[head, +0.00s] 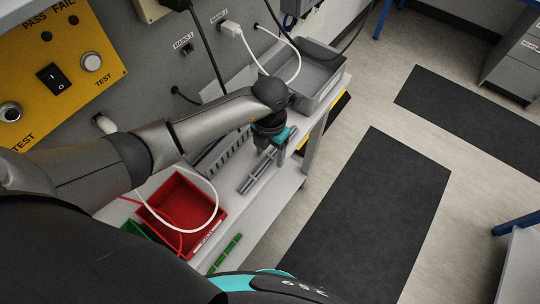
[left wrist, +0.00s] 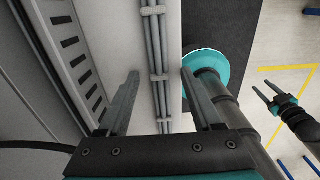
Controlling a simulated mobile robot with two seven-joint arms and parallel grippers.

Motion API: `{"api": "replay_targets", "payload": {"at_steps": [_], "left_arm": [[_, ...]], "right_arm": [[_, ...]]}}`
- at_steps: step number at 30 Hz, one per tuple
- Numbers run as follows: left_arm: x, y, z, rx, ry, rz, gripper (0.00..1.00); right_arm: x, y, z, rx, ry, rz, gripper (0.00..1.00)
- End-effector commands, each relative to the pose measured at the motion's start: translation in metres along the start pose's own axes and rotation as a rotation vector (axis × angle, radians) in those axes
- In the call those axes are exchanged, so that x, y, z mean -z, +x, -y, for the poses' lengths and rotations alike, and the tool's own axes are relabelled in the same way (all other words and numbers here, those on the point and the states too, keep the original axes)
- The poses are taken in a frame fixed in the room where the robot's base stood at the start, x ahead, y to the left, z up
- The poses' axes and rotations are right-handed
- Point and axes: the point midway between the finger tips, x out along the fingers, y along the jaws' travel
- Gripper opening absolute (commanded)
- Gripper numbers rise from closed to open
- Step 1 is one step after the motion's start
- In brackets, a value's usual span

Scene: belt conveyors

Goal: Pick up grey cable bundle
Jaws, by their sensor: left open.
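The grey cable bundle (head: 257,173) lies on the pale bench near its front edge, beside a slotted grey duct (head: 222,150). In the left wrist view the bundle (left wrist: 155,45) is several parallel grey strands held by ties, running up the picture. My left gripper (head: 268,148) is over the far end of the bundle in the head view. In the left wrist view its open fingers (left wrist: 160,75) stand one on each side of the bundle, with nothing gripped. My right gripper (left wrist: 265,88) shows at the right of the left wrist view, fingers apart and empty, away from the bench.
A red bin (head: 153,226) holding cables and a green bin (head: 133,229) stand left of the bundle. A green strip (head: 226,254) lies near the bench front. A grey tray (head: 334,84) stands at the far end. A panel with hanging cables rises behind.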

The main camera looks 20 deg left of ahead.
Motion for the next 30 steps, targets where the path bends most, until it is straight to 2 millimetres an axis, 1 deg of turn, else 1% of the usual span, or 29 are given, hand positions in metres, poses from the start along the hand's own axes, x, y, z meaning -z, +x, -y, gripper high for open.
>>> {"api": "replay_targets", "payload": {"at_steps": [7,24,30], "left_arm": [[-0.0004,0.0009,0.0,0.0,0.001,0.002,0.65],[-0.0005,0.0005,-0.0002,0.0,0.0,0.002,0.01],[-0.0005,0.0004,-0.0002,0.0,0.0,0.002,0.0]], "right_arm": [[-0.0041,-0.0001,0.0006,0.001,0.0,0.008,0.5],[-0.0043,-0.0001,0.0006,0.001,0.001,0.008,0.5],[-0.004,-0.0001,0.0006,0.001,0.001,0.008,0.5]]}}
